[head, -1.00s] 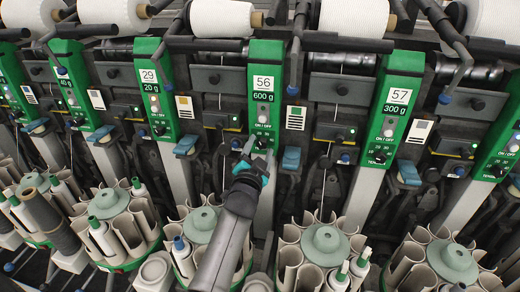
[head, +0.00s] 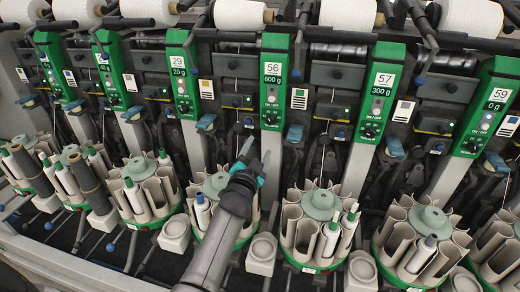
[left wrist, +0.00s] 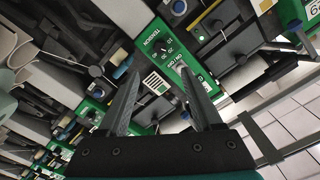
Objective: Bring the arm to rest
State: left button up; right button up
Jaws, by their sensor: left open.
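My left gripper (head: 254,158) is in front of the winder, above the bobbin magazine (head: 217,186) below the station marked 56. Its two dark fingers are spread apart and hold nothing. In the left wrist view the open fingers (left wrist: 155,95) point at a green control panel (left wrist: 160,42) with a tension dial, with a clear gap between the fingers. I cannot tell the exact distance from the fingers to the machine. The green panel marked 56 (head: 274,85) stands above and right of the gripper in the head view. My right gripper is not in view.
Several magazines with tubes line the front, such as the one below panel 57 (head: 322,205). Cream yarn cones (head: 240,14) sit along the top. Blue levers (head: 294,134) stick out below the panels. A grey rail (head: 60,268) runs along the lower left.

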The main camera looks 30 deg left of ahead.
pick_arm(q)
jog(key=shift+s, duration=0.3)
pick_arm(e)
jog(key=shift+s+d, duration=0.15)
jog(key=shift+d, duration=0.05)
pick_arm(q)
jog(key=shift+s+f, duration=0.1)
jog(key=shift+f, duration=0.05)
